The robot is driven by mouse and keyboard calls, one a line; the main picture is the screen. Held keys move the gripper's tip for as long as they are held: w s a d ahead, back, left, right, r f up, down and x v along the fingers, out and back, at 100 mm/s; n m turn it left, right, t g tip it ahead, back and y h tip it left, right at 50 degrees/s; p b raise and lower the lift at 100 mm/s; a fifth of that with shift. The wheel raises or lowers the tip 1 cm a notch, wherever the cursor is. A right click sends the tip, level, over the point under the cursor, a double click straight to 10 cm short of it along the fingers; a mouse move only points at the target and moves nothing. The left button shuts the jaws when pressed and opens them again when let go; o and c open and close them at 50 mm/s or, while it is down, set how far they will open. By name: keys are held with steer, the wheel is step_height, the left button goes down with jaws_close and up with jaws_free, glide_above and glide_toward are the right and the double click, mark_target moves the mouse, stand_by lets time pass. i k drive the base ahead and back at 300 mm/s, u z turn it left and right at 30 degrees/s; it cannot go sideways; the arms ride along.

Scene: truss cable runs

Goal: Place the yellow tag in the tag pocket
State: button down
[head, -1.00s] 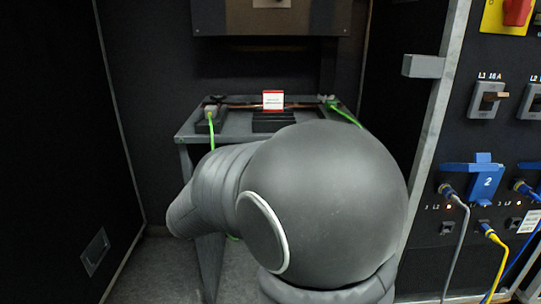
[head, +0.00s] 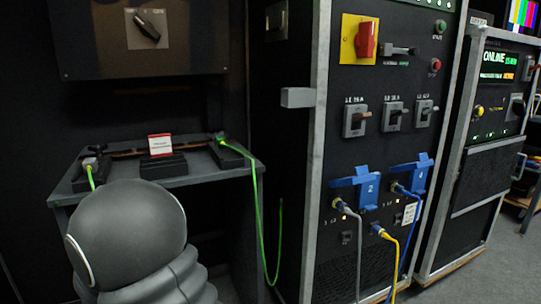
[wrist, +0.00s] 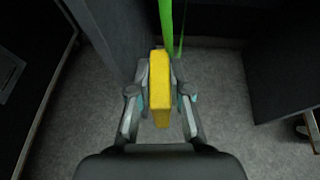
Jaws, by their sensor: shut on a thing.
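The yellow tag (wrist: 160,88) is a thick yellow block in the wrist view, upright between my fingers. My gripper (wrist: 160,95) is shut on it, with a finger on each side. Carpet shows below and around them. In the head view my gripper and the tag are hidden; only dark arm links show at lower left. I cannot tell for sure which thing is the tag pocket. A small grey box (head: 298,97) sticks out from the rack's left post and may be it.
A grey table (head: 205,172) with a red-and-white card (head: 160,145) and green cable (head: 256,215) stands at left. The black rack (head: 335,130) carries switches, blue brackets (head: 368,188) and plugged cables. A second rack (head: 490,130) stands right. Floor shows at lower right.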

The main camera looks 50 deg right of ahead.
mark_target(301, 104)
steer(key=z, duration=1.4)
steer(key=k, duration=1.35)
steer(key=u, duration=0.5)
steer(key=i, duration=0.95)
